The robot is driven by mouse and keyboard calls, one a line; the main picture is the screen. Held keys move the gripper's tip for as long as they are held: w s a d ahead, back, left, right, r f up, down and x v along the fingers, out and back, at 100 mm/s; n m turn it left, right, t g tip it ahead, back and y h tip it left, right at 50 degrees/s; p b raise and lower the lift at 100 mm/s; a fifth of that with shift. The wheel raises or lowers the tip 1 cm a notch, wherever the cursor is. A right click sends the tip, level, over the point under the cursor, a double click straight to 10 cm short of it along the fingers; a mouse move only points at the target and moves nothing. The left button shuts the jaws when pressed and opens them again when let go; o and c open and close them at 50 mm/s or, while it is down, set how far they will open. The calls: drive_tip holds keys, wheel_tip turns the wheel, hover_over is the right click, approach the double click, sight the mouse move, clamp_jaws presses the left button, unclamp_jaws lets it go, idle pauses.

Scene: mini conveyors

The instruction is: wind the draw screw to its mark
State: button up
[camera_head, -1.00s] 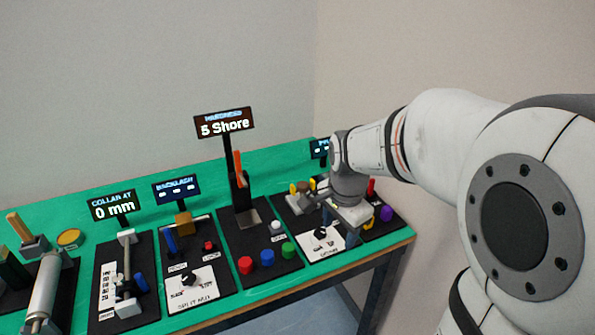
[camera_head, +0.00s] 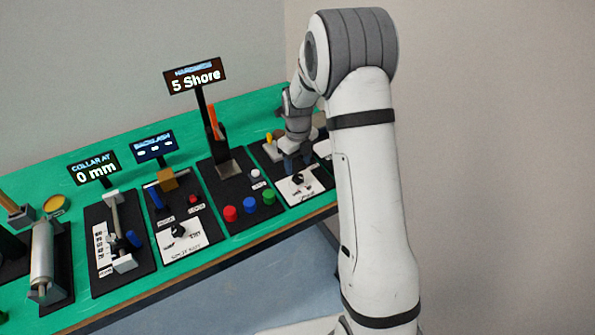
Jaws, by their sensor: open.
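No part is labelled as the draw screw. The station under the sign reading "COLLAR AT 0 mm" (camera_head: 95,170) has a rod between two pale end blocks (camera_head: 124,263), a white scale plate (camera_head: 102,241) with marks and a blue knob (camera_head: 133,239). Its black base lies on the green bench at the left. My gripper (camera_head: 296,163) is far to the right of it, pointing down over the station with a white dial plate (camera_head: 303,188). Its fingers look apart, with nothing seen between them. My arm hides the bench's right end.
A backlash station with a white dial plate (camera_head: 183,241) and a hardness station with a red button (camera_head: 230,213) and a "5 Shore" sign (camera_head: 195,77) stand between. A roller (camera_head: 42,262) is at far left. Floor in front of the bench (camera_head: 245,285) is clear.

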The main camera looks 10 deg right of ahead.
sight(298, 176)
wheel_tip(298, 176, down, 5)
drive_tip(key=shift+r+p, duration=0.1)
drive_tip(key=shift+p, duration=0.2)
drive_tip(key=c, duration=1)
drive_tip(key=shift+o, duration=0.2)
